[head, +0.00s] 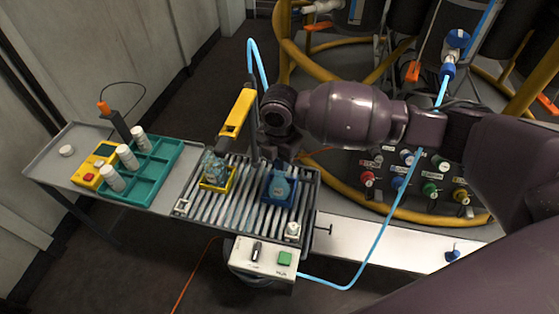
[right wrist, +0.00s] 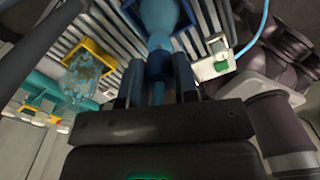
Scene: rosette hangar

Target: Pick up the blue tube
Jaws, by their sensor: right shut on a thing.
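A blue piece (head: 280,188) with a rounded body sits in a dark blue square holder on the slatted grey rack (head: 235,212). It seems to be the blue tube; a light blue hose (head: 380,225) is also in view. My right gripper (head: 281,165) comes down over the blue piece from above. In the right wrist view my right gripper (right wrist: 158,80) is shut on its narrow end, and its wider blue body (right wrist: 158,18) shows beyond the fingers. Whether it touches the holder cannot be told. My left gripper is not in view.
A yellow holder with a clear bluish piece (head: 215,168) stands left on the rack. A yellow bar (head: 237,112) rises behind. A teal tray (head: 145,175) with white jars is at left. A control box (head: 262,257) hangs in front. A valve panel (head: 410,180) is at right.

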